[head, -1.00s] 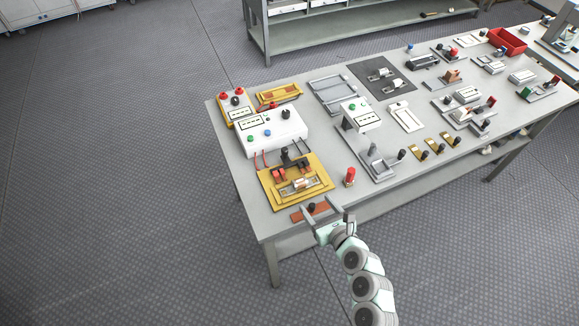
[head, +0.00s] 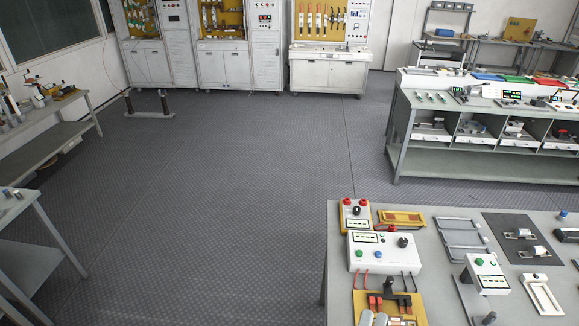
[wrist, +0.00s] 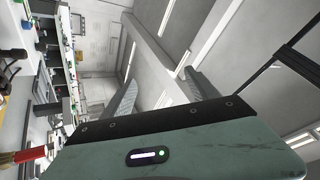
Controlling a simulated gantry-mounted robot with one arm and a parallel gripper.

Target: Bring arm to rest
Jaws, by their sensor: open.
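My gripper (wrist: 160,80) shows only in the wrist view. Its two grey fingers stand apart, with nothing between them and only wall and ceiling behind. The wrist view is turned on its side, with the bench and its equipment along the left edge. The arm is not in the head view. The workbench (head: 342,300) is at the lower right there, with a white test box (head: 400,262) and a yellow fuse fixture (head: 363,300) partly cut off by the bottom edge.
A red-capped part (wrist: 28,154) is close at the lower left of the wrist view. In the head view, open floor (head: 220,200) lies left of the workbench. A second bench (head: 420,165) stands behind it, side tables (head: 30,235) are at left, and cabinets (head: 225,70) line the back.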

